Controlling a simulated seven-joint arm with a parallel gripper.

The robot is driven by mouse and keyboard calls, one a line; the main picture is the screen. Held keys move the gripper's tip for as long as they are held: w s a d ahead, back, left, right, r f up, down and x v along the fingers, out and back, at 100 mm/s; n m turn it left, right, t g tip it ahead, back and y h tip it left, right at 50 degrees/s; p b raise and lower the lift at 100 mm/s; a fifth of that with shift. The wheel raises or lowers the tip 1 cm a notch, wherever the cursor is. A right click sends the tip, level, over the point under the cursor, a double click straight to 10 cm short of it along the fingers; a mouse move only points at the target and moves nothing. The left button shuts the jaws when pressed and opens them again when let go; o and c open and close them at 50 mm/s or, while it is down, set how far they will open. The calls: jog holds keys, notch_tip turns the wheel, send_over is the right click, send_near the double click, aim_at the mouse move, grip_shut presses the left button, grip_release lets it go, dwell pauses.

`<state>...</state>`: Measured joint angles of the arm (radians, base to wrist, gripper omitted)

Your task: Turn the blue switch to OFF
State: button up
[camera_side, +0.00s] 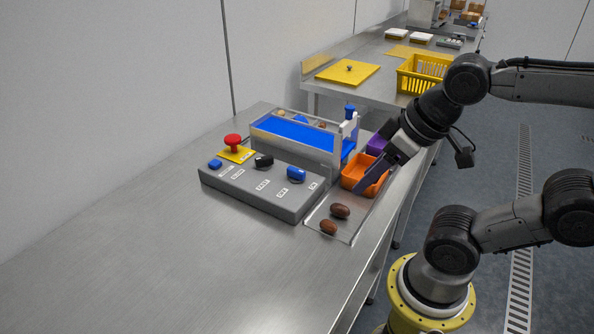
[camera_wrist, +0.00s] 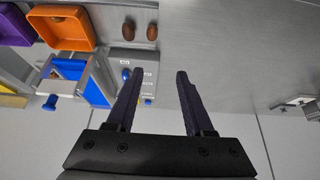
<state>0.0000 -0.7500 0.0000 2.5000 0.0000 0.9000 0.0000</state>
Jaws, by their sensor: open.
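The blue switch (camera_side: 296,174) is a rounded blue knob at the right end of the sloped grey control box (camera_side: 250,190). My gripper (camera_side: 368,183) hangs to the right of the box, in front of the orange bin and apart from the switch. Its dark fingers are open and empty. In the wrist view my gripper (camera_wrist: 157,74) shows parted fingers, with the blue switch (camera_wrist: 126,75) beside the left finger, which hides part of the box.
A black knob (camera_side: 263,161), a blue button (camera_side: 215,164) and a red mushroom button (camera_side: 233,141) share the box. Behind it is a blue conveyor (camera_side: 290,131). An orange bin (camera_side: 352,181), a purple bin (camera_side: 377,143) and two brown dates (camera_side: 340,211) lie right. The steel table's left is clear.

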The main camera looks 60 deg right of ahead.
jog(key=shift+s, duration=0.1)
jog(key=w+r+n+g, duration=0.1)
jog(key=w+r, duration=0.3)
jog(key=r, duration=0.1)
jog(key=m+g, duration=0.1)
jog(key=g, duration=0.4)
send_over(296, 169)
notch_tip(296, 169, down, 3)
notch_tip(296, 169, down, 14)
jog(key=shift+a+f, duration=0.1)
grip_shut()
